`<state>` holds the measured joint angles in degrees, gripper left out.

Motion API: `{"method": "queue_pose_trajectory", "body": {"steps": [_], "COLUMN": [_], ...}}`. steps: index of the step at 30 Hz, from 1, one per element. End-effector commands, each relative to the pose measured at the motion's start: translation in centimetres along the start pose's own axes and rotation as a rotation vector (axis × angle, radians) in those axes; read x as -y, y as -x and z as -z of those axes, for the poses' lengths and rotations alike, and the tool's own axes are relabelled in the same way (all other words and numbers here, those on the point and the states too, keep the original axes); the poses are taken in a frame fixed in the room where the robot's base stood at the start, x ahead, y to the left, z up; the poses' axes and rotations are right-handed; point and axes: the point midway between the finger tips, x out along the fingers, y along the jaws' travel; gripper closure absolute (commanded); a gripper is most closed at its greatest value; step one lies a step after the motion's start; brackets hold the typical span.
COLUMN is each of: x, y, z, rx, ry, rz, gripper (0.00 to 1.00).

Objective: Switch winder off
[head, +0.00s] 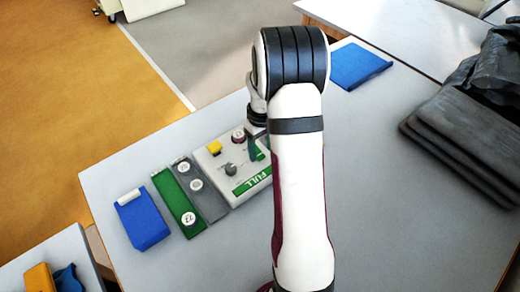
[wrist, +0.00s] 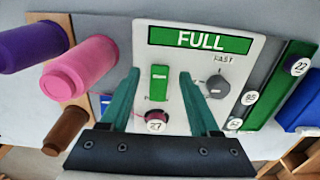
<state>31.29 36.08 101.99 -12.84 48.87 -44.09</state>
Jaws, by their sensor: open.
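The winder is a pale panel (head: 213,163) on the table, with a green FULL sign (head: 251,181). In the wrist view the panel (wrist: 180,62) fills the middle, with the FULL sign (wrist: 200,39) at its top. A green rocker switch (wrist: 159,83) and a dark dial (wrist: 217,83) marked FAST sit below the sign. My gripper (wrist: 160,75) is open, its two teal fingers apart on either side of the switch. A dark red round piece with a disc marked 27 (wrist: 155,124) lies between the fingers, nearer the palm. In the head view my arm hides part of the panel.
Pink (wrist: 82,65), purple (wrist: 30,46) and brown (wrist: 65,130) spools stand beside the panel in the wrist view. A green strip (head: 178,203) with numbered discs and a blue box (head: 142,222) lie left of the panel. Dark folded cloth (head: 465,140) lies at right.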

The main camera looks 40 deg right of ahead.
Motion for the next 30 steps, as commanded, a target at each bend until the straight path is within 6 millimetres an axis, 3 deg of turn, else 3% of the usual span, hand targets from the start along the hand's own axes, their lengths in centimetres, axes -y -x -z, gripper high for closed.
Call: {"method": "queue_pose_trajectory", "body": {"steps": [5,13,24,30], "x": [0.0,0.0,0.0,0.0], "y": [-1.6,-1.8,-1.8,-1.8], "z": [0.0,0.0,0.0,0.1], "rx": [0.000,-0.001,-0.001,0.006], "ry": [-0.001,-0.001,0.000,0.001], "rz": [0.000,0.000,0.000,0.000], "gripper": [0.38,0.38,1.00,1.00]}}
